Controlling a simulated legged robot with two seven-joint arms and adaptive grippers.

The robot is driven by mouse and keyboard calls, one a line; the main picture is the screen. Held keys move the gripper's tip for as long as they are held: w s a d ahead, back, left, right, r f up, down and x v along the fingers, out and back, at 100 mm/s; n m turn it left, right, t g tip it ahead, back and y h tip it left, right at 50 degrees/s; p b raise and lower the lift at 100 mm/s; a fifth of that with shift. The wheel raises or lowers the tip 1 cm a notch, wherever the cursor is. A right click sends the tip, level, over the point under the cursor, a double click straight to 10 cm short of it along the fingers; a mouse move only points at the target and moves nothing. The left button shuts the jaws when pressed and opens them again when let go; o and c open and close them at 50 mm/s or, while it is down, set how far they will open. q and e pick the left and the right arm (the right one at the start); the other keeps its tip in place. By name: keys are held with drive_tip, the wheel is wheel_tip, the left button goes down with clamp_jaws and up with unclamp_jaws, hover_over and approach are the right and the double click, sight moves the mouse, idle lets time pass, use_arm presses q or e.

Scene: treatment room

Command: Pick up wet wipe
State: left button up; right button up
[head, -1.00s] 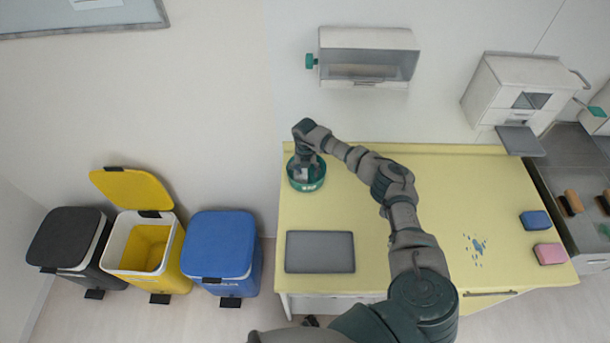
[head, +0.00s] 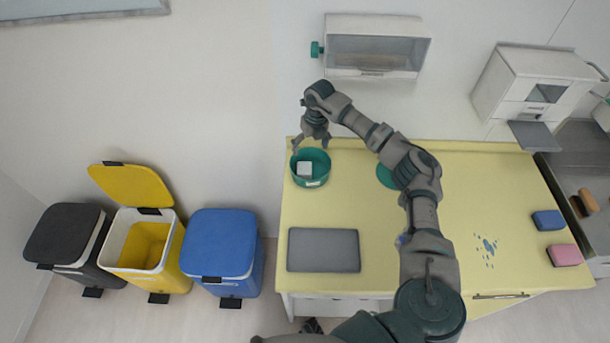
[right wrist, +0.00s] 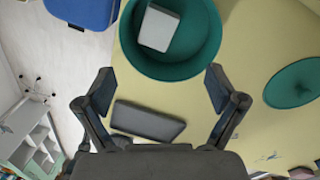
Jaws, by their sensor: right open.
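A white square wipe (head: 304,169) lies inside a round green tub (head: 321,158) at the back left of the yellow counter. In the right wrist view the wipe (right wrist: 158,28) rests in the open tub (right wrist: 185,68). My right gripper (head: 312,142) is above and just behind the tub in the head view, with fingers spread and nothing between them. The right wrist view shows the same open jaws (right wrist: 160,85) apart from the tub. A green disc, likely the tub's lid (right wrist: 297,83), lies on the counter, partly hidden by my arm in the head view. My left gripper is not in view.
A grey tray (head: 323,250) lies at the front left of the counter (head: 375,275). Blue drops (head: 487,246), a blue sponge (head: 547,220) and a pink sponge (head: 564,255) are at the right. A white dispenser (head: 375,47) hangs behind. Bins, including an open yellow one (head: 147,245), stand left.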

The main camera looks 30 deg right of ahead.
drive_tip(key=n+t+y+b, duration=0.1)
drive_tip(key=n+y+b, duration=0.1)
drive_tip(key=n+b, duration=0.45)
drive_tip(key=n, duration=0.7)
hover_over(305, 168)
drive_tip(key=shift+t+y, duration=0.3)
drive_tip(key=shift+y, duration=0.1)
drive_tip(key=f, duration=0.6)
drive_tip(key=shift+s+d, duration=0.3)
drive_tip(key=shift+s, duration=0.1)
drive_tip(key=f, duration=0.5)
drive_tip(key=shift+w+d+f, duration=0.1)
drive_tip(key=shift+w+f, duration=0.25)
drive_tip(key=shift+w, duration=0.05)
drive_tip(key=shift+a+r, duration=0.1)
drive_tip(key=shift+a, duration=0.15)
drive_tip(key=shift+a+r, duration=0.15)
drive_tip(key=shift+a, duration=0.1)
drive_tip(key=c, duration=0.7)
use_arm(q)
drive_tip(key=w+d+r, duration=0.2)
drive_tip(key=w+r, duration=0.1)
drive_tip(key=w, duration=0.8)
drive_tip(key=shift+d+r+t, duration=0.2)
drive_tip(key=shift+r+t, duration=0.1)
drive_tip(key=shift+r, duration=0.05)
use_arm(e)
drive_tip(key=shift+c, duration=1)
